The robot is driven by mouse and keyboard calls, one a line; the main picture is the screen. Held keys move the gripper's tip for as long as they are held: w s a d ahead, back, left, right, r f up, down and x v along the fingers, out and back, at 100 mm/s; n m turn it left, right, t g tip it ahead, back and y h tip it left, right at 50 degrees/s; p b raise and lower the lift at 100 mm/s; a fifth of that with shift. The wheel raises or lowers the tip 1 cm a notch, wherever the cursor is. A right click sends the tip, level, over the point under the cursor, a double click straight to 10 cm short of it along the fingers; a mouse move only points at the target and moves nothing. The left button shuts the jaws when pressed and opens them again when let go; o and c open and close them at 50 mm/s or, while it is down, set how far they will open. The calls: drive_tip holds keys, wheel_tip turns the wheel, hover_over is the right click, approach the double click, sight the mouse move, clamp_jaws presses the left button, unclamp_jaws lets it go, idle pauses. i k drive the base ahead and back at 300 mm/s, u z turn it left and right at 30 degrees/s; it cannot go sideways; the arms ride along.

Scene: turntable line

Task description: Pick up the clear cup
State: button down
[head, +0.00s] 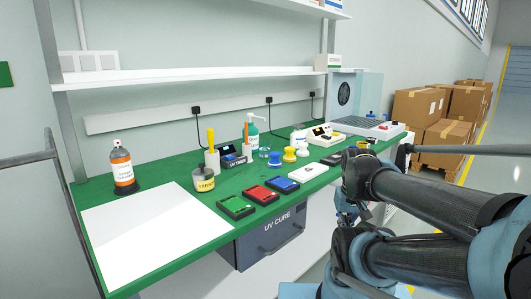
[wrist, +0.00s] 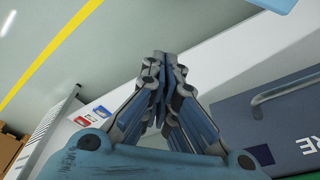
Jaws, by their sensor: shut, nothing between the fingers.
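A small clear cup (head: 264,153) appears to stand on the green bench in the head view, next to the green bottle and behind the spools. It is small and hard to make out. My gripper (wrist: 161,57) is shut and empty in the wrist view, with its fingers together. In the head view it is at the bench's front side, mostly behind my arm and well apart from the cup. The cup is not in the wrist view.
The green bench (head: 165,167) holds a white sheet (head: 155,232), an orange bottle (head: 122,168), a VARNISH jar (head: 204,180), red (head: 260,195), green and blue trays, and spools (head: 289,155). A UV CURE drawer (head: 270,238) is below. Cartons (head: 416,106) stand at right.

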sight(264, 148)
drive_tip(key=z, duration=0.05)
drive_tip(key=k, duration=0.5)
drive_tip(key=u, duration=0.95)
drive_tip(key=k, duration=1.1)
drive_tip(key=z, duration=1)
drive_tip(key=i, duration=1.65)
drive_tip(key=u, duration=0.1)
